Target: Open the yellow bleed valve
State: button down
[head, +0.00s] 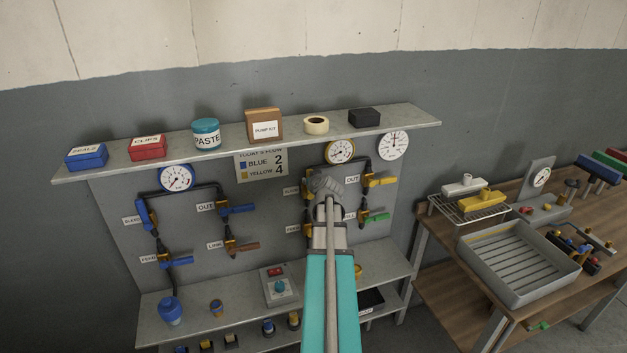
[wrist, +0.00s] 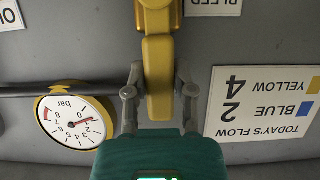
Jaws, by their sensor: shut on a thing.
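The yellow bleed valve's handle (wrist: 158,60) shows in the wrist view as a long yellow lever running up and down the picture. My gripper (wrist: 159,85) is shut on it, with one grey finger on each side near the lever's end. A label reading BLEED (wrist: 213,3) is partly in view beside the valve body. In the head view my gripper (head: 326,186) is in front of the yellow-gauge pipework, and it and my arm hide the bleed valve there. The BLEED label (head: 291,190) shows just left of my gripper.
The yellow-rimmed gauge (head: 340,151) is just above my gripper. A yellow OUT valve handle (head: 380,181) and a green handle (head: 376,217) are close on the right. The blue-gauge pipework (head: 177,178) is left. A shelf (head: 420,117) with boxes overhangs the panel.

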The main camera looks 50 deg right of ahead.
jog(key=shift+c, duration=2.2)
grip_release()
jog(key=shift+w+r, duration=0.1)
jog(key=shift+w, duration=0.05)
jog(key=shift+d, duration=0.1)
